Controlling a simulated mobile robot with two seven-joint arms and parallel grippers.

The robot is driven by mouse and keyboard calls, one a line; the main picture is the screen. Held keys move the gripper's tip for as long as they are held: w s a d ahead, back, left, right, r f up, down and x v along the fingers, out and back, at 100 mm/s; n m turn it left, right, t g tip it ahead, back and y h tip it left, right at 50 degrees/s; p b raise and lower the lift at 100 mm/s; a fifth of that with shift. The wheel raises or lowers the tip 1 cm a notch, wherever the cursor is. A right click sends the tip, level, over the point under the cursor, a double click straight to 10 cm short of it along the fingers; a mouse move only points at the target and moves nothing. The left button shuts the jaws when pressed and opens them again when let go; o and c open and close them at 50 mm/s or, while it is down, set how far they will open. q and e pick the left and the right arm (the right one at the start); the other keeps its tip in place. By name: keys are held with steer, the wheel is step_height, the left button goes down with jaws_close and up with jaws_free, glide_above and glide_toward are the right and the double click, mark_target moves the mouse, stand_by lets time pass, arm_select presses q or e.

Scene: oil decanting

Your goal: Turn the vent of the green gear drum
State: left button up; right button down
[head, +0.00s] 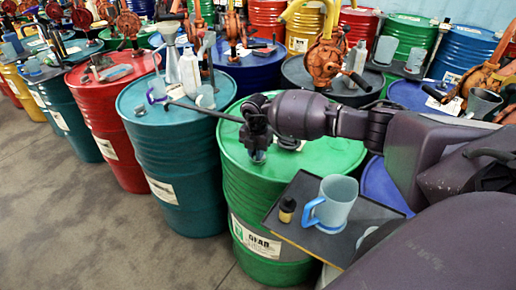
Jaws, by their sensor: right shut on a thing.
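The green gear drum (236,200) stands at the centre front, with a white label (256,240) on its side. My right gripper (258,155) points down at the left part of the drum's green lid. It is shut on a small grey-blue piece at the lid, which sits where the vent would be; the fingers hide most of it. My left gripper is not in view.
A dark tray (345,248) at the front right holds a blue-grey jug (332,203) and a small dark jar (287,210). The teal drum (180,160) on the left carries bottles and a funnel. A thin dark rod (205,112) spans toward my gripper.

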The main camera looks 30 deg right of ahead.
steer(key=shift+w+r+m+p, duration=0.1)
steer(key=shift+m+p, duration=0.45)
steer(key=shift+m, duration=0.45)
steer(key=c, duration=1.1)
jaws_free()
